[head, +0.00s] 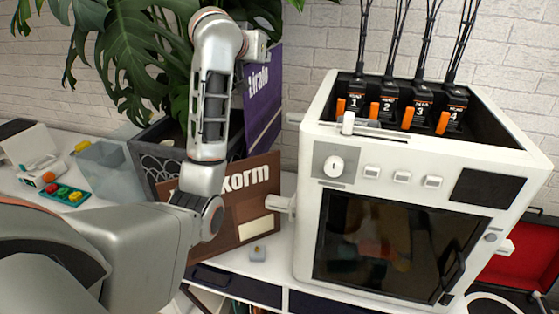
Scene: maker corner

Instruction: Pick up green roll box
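I see no green roll box in the head view. A grey arm of mine enters from the lower left and bends upward in front of the plant and the boxes. No gripper fingers show on it, and it covers part of the boxes and the planter. My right gripper is not in view.
A white printer (410,160) with numbered black units (405,105) on top stands at right. Behind my arm are a purple box (264,95), a brown box (250,210) and a dark planter (160,150). A small grey object (257,253) sits on the white top.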

